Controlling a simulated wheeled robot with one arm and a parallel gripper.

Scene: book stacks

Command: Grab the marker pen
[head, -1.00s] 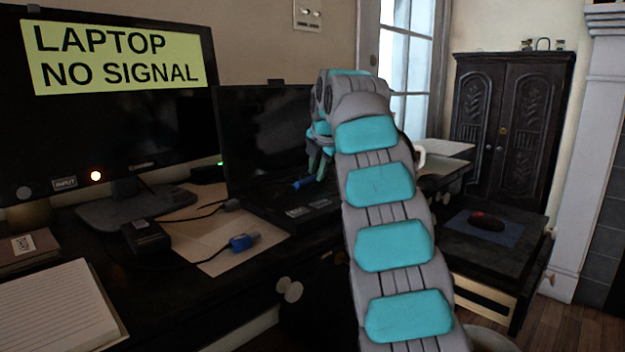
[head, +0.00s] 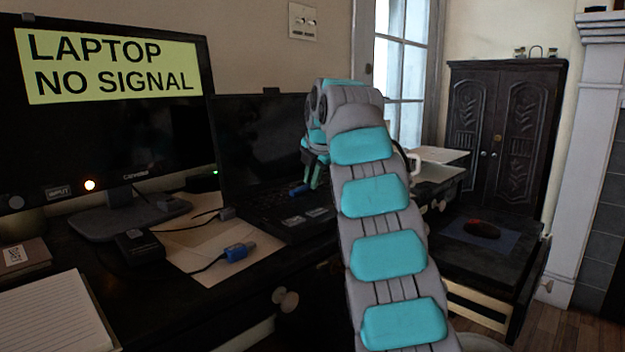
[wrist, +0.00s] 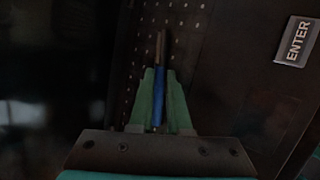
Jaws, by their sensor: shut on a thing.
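The marker pen (wrist: 157,103) is a thin blue stick with a brownish far end. In the wrist view it lies lengthwise between the green fingers of my gripper (wrist: 160,98), which are shut on it. The head view shows my gripper (head: 314,178) low over the laptop keyboard (head: 272,208), with a bit of the blue pen (head: 298,190) beside the fingers. My wrist and arm hide part of the gripper there. I cannot tell whether the pen touches the laptop.
An open dark laptop (head: 262,140) stands behind my gripper. A monitor (head: 105,120) reading "LAPTOP NO SIGNAL" stands left. A blue-ended cable plug (head: 238,252) lies on paper in front. A notebook (head: 50,312) is at front left. A mouse (head: 482,230) sits at right.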

